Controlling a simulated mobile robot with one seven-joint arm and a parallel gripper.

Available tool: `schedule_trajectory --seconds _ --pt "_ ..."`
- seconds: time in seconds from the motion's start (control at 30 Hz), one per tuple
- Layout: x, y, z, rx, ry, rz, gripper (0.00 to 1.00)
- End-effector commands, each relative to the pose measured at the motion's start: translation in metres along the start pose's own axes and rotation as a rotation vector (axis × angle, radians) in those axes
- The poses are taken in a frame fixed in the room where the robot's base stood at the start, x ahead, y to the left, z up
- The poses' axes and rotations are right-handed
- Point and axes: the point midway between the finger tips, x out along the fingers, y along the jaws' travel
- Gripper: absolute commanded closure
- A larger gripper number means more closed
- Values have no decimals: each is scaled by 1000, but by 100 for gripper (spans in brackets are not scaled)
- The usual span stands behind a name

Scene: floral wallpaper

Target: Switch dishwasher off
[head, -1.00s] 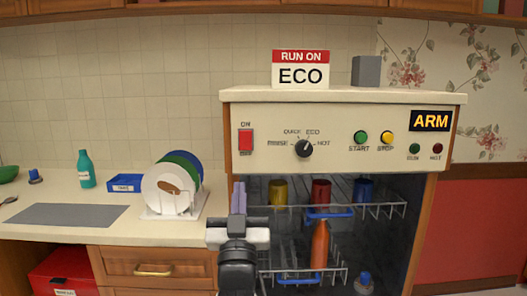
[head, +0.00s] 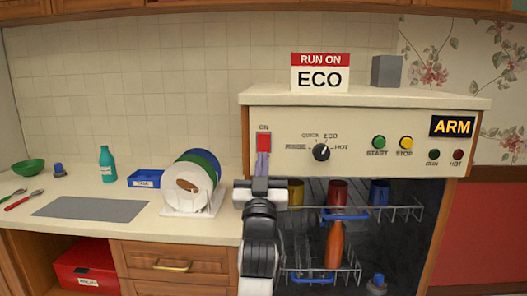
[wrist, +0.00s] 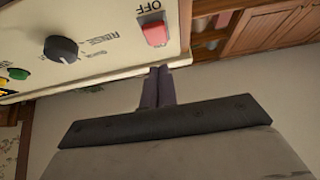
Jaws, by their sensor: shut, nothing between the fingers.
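The dishwasher's red switch (head: 263,143) is at the left end of its cream control panel. The small label above it looks like ON in the head view, but beside the switch (wrist: 154,33) in the wrist view I read OFF. My gripper (head: 262,158) is shut and empty, its purple fingers upright at the switch's lower end. In the wrist view the fingertips (wrist: 159,71) are at the panel's lower edge, with the switch beyond them. I cannot tell whether they touch the switch.
A black dial (head: 321,152), green start button (head: 379,142) and yellow stop button (head: 406,143) are to the right. The racks (head: 400,212) below hold cups and a bottle. A plate rack (head: 190,208) stands on the counter to the left.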

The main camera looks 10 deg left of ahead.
Motion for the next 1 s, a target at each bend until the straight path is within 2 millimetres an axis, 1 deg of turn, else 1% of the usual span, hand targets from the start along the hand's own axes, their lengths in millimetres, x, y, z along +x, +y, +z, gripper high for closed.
schedule_trajectory --seconds 0.03,0.07,0.1,0.3,0.47,0.77,1.0 --pt "13 0 -3 1 0 0 100" --pt "18 0 -1 1 -2 0 100" --pt "21 0 7 0 -5 0 100" --pt "36 1 24 0 -2 1 100" --pt "39 1 28 0 -1 1 100" --pt "38 1 29 0 1 1 100" --pt "39 1 42 -1 76 2 100"
